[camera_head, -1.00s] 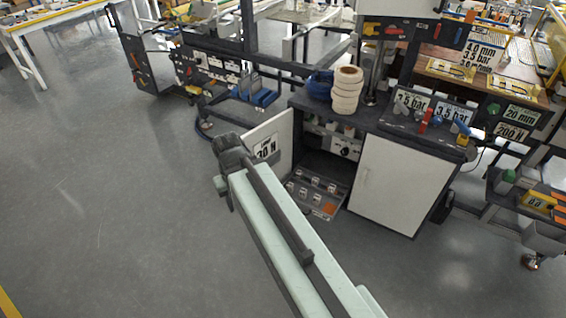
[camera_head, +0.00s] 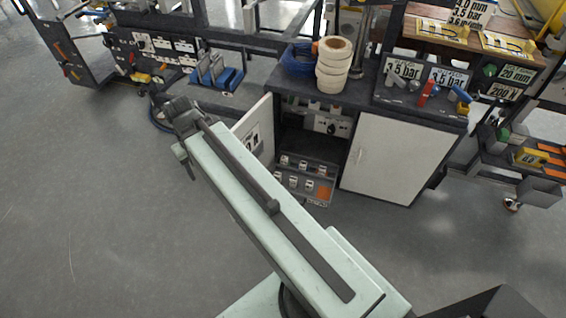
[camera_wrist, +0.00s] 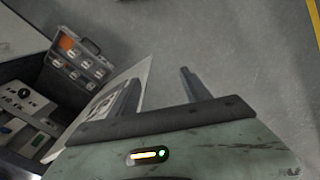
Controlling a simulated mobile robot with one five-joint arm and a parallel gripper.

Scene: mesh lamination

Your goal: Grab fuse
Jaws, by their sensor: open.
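Several small white-faced blocks, which look like the fuses, sit in rows in an open grey tray (camera_head: 304,199) low in the cabinet. An orange patch shows at the tray's right end. In the wrist view the same tray (camera_wrist: 99,47) is at the upper left, with the small blocks (camera_wrist: 87,64) in it. My gripper (camera_wrist: 159,77) is open and empty, its two fingers apart, to the right of the tray and beside the open cabinet door. In the head view my arm reaches up-left; its fingers are not clear there.
The open white cabinet door (camera_head: 262,122) stands between my arm's end and the tray; it also shows in the wrist view (camera_wrist: 133,72). A closed white door (camera_head: 395,158) is on the right. White tape rolls (camera_head: 333,72) stand on top. Floor on the left is clear.

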